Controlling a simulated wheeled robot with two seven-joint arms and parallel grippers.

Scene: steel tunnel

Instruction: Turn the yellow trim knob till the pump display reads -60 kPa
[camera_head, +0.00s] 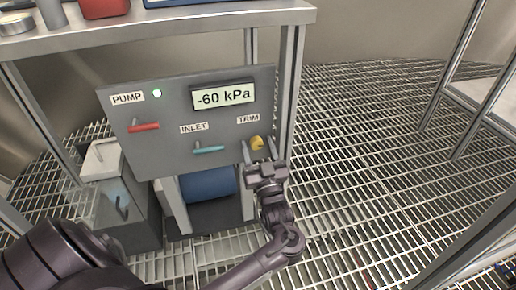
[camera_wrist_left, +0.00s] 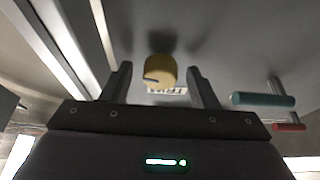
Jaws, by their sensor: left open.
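The yellow trim knob (camera_head: 257,143) sits on the grey pump panel (camera_head: 165,110) under the TRIM label. The pump display (camera_head: 223,96) reads -60 kPa. My left gripper (camera_head: 259,150) is open in front of the knob, with one finger on each side of it. In the left wrist view the knob (camera_wrist_left: 160,70) stands between the open fingers (camera_wrist_left: 161,85), with a gap on both sides and a dark mark on its face. My right gripper is not in view.
A red PUMP lever (camera_head: 144,127) and a teal INLET lever (camera_head: 208,149) stick out from the panel left of the knob. A steel shelf (camera_head: 200,20) is above. Open grating floor (camera_head: 370,150) lies to the right.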

